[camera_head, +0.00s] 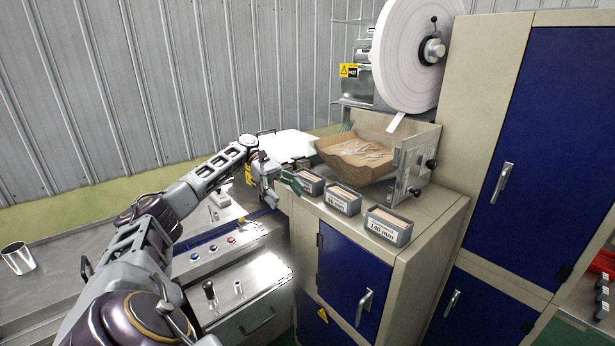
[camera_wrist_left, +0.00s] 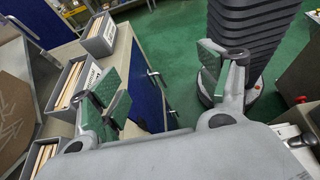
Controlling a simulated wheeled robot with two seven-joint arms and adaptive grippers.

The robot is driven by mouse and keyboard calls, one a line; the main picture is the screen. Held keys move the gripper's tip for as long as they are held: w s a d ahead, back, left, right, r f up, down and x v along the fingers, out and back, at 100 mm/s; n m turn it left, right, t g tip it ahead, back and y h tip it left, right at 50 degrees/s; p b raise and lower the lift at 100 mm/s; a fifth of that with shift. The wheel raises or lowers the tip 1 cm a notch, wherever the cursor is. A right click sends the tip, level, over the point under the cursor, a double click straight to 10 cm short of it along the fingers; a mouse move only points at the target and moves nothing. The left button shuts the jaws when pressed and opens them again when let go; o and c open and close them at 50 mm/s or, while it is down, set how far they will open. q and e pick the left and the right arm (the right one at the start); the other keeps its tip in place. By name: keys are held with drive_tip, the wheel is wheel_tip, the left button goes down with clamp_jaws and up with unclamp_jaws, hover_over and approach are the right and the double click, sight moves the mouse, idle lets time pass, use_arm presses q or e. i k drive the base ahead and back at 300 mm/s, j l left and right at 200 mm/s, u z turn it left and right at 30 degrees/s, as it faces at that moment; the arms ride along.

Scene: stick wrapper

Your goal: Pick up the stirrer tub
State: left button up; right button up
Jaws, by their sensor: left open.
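Three grey tubs of thin wooden sticks stand in a row on the cabinet top: a left one (camera_head: 314,188), a middle one (camera_head: 341,204) and a near right one labelled 140 mm (camera_head: 382,230). In the left wrist view the row runs along the left side, with the far tub (camera_wrist_left: 97,45) at the top and the closest one (camera_wrist_left: 30,165) partly cut off behind the gripper. My left gripper (camera_head: 281,189) is open and empty, just left of the left tub. Its green-padded fingers (camera_wrist_left: 164,75) stand apart in the left wrist view. My right gripper is not in view.
A brown box of loose sticks (camera_head: 350,152) sits in the machine behind the tubs, below a white paper roll (camera_head: 405,50). A tall blue-doored cabinet (camera_head: 550,140) stands to the right. A control panel (camera_head: 225,245) lies left of the tubs, below my left arm.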

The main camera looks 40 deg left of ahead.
sight(314, 183)
drive_tip(key=i+j, duration=0.2)
drive_tip(key=j, duration=0.15)
drive_tip(key=i+j, duration=0.25)
drive_tip(key=j, duration=0.15)
drive_tip(key=i+j, duration=0.2)
drive_tip(key=j, duration=0.15)
